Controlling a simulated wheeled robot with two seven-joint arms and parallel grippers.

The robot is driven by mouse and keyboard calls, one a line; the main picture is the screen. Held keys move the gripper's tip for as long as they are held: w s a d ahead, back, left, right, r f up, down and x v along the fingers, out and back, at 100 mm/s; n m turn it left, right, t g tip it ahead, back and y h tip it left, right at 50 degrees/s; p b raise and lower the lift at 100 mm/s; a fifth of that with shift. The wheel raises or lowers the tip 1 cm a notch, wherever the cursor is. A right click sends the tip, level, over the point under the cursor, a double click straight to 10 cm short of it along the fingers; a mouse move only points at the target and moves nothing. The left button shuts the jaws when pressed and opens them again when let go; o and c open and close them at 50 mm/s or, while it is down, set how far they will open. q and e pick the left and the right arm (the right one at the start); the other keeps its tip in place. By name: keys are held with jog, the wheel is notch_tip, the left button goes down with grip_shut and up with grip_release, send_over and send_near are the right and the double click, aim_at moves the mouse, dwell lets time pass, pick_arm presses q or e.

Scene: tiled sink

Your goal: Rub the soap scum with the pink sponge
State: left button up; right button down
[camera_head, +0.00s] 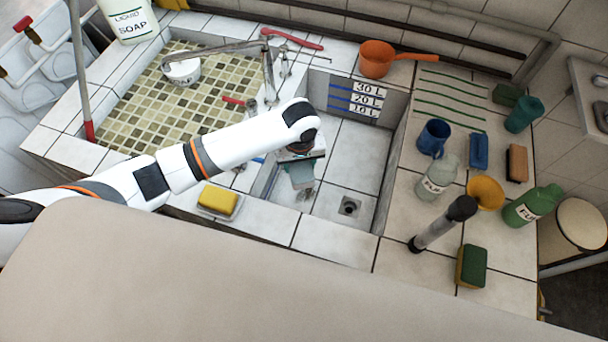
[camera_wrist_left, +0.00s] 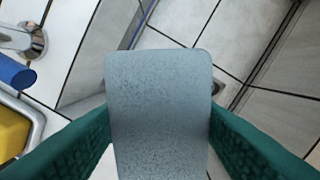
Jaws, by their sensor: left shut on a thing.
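My left gripper (camera_head: 299,165) reaches into the tiled basin (camera_head: 350,160) from above. In the left wrist view its two green textured fingers (camera_wrist_left: 158,112) are shut on a flat grey-blue speckled block (camera_wrist_left: 160,90) with rounded corners, which looks sponge-like. In the head view the block (camera_head: 301,178) hangs below the gripper, near the basin's left side. I cannot tell if it touches a surface. No pink sponge shows by colour. No soap scum can be made out clearly; part of the basin is hidden by my arm. My right gripper is not in view.
A yellow sponge (camera_head: 218,200) in a dish sits on the front ledge. The right counter holds a blue mug (camera_head: 433,138), a clear bottle (camera_head: 437,177), a green bottle (camera_head: 533,206) and a green-yellow sponge (camera_head: 471,266). The basin floor around the drain (camera_head: 349,206) is clear.

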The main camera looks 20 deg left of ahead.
pick_arm(q)
jog(key=shift+w+f+b, duration=0.2)
jog(key=shift+f+b, duration=0.6)
jog(key=shift+f, duration=0.45)
jog(key=shift+s+f+b, duration=0.2)
jog(key=shift+f+b, duration=0.15)
notch_tip(320, 180, down, 16)
jog(key=b, duration=1.5)
jog(key=shift+b, duration=0.3)
jog(key=shift+r, duration=0.15)
